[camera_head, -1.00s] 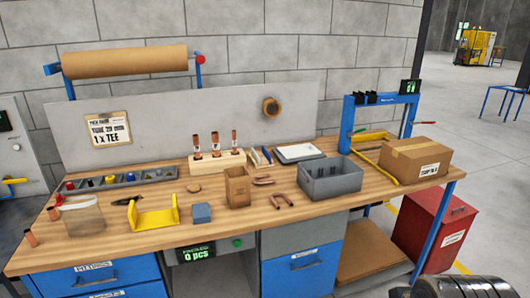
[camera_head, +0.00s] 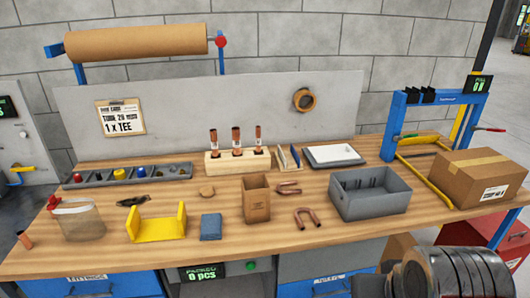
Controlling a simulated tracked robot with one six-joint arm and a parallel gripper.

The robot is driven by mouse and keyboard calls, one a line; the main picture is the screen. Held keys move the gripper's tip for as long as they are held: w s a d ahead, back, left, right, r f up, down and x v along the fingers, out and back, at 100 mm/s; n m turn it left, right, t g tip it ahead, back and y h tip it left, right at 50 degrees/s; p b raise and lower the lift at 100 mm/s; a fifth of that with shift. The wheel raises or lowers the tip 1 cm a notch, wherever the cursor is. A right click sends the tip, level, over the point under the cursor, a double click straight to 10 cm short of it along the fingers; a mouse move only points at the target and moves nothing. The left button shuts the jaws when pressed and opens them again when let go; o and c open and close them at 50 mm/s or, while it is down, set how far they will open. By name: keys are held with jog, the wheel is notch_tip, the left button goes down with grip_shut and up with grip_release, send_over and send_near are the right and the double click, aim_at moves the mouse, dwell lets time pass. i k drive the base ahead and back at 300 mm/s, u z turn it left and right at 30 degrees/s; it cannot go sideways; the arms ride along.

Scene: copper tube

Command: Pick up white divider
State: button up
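A small wooden rack (camera_head: 289,160) stands at the back of the bench, just right of the wooden block with copper tubes. It holds a few thin upright panels, some pale and one bluish; a pale panel (camera_head: 295,154) there may be the white divider, but it is too small to be sure. A white flat piece (camera_head: 333,154) lies in a dark-rimmed tray right of the rack. The fingers of my gripper do not show; only a dark ribbed part, likely of my arm, shows at the bottom right.
A grey bin (camera_head: 370,197) and a cardboard box (camera_head: 480,178) stand on the right. A brown carton (camera_head: 256,198), copper bends (camera_head: 305,218), a blue block (camera_head: 211,227) and a yellow holder (camera_head: 157,226) stand nearer the front. The wooden bench front (camera_head: 250,246) is mostly clear.

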aim_at(283, 157)
jog(key=u, duration=0.4)
jog(key=i, duration=0.6)
jog(key=u, duration=0.6)
jog(key=i, duration=0.7)
